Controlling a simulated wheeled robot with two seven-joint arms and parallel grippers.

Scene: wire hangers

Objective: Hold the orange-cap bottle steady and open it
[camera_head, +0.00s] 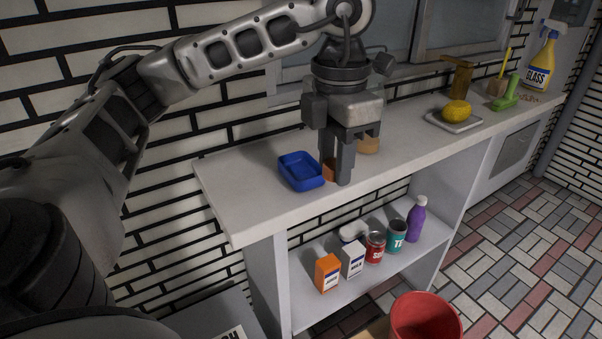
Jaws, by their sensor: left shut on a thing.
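My left gripper (337,181) reaches straight down onto the white counter near its front edge, right of the blue tray. Its fingers are shut on a small orange thing (327,171) low at the counter surface. I take this to be the orange-cap bottle, but the fingers hide most of it and I cannot tell cap from body. A tan-orange round thing (369,145) shows partly behind the gripper; its shape is mostly hidden. My right gripper is not in view.
The blue tray (301,171) is empty on the counter (238,198). A yellow sponge-like item (456,111), a green brush (506,93) and a spray bottle (542,58) stand farther right. Boxes, cans and a purple bottle (416,220) fill the shelf below. A red bucket (427,318) is in front.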

